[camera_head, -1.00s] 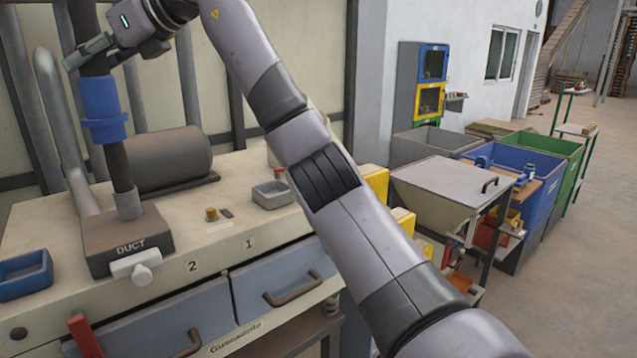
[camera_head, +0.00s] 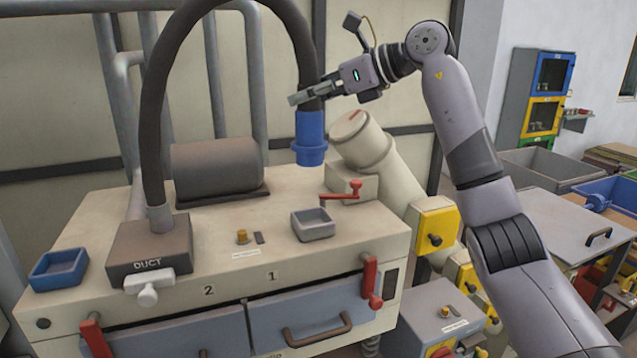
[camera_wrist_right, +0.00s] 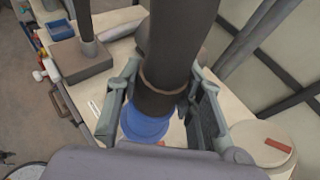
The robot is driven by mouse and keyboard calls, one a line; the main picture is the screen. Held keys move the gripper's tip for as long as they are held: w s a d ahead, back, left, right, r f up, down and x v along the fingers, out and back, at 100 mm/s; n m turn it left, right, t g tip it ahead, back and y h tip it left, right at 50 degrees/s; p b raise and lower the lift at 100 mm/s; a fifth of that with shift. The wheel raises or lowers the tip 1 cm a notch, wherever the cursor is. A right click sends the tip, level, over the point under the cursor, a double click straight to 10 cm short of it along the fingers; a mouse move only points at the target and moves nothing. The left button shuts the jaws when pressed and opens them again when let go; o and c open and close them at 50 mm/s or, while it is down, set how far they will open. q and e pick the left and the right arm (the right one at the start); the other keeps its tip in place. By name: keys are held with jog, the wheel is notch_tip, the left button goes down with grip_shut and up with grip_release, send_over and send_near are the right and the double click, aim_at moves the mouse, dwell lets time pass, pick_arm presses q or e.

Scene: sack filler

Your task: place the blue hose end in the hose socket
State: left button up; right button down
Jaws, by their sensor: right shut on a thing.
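The blue hose end (camera_head: 311,140) hangs pointing down from a dark hose (camera_head: 153,110) that arches up from the duct box (camera_head: 150,250). My right gripper (camera_head: 308,97) is shut on the dark hose just above the blue end. The right wrist view shows the fingers on both sides of the hose, with the blue end (camera_wrist_right: 143,124) below them. The blue end is in the air above the machine top, left of a slanted beige pipe (camera_head: 362,140) with a round top and red mark. I cannot tell whether this pipe is the hose socket. My left gripper is out of view.
On the machine top (camera_head: 215,285) are a grey tray (camera_head: 313,224), a blue tray (camera_head: 59,269), a small brass knob (camera_head: 242,237) and a red crank (camera_head: 345,191). A dark motor drum (camera_head: 216,166) lies behind. A yellow box (camera_head: 436,228) is at the right.

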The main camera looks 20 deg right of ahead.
aim_at(312, 152)
jog(key=f, duration=0.3)
jog(key=f+p, duration=0.1)
jog(key=f, duration=0.3)
jog(key=f+p, duration=0.1)
jog(key=f, duration=0.2)
jog(key=shift+d+f, duration=0.3)
jog(key=shift+f, duration=0.25)
notch_tip(312, 152, down, 4)
jog(key=shift+r+p, duration=0.1)
jog(key=shift+p, duration=0.5)
jog(key=shift+f, duration=0.2)
jog(key=c, duration=1.1)
grip_release()
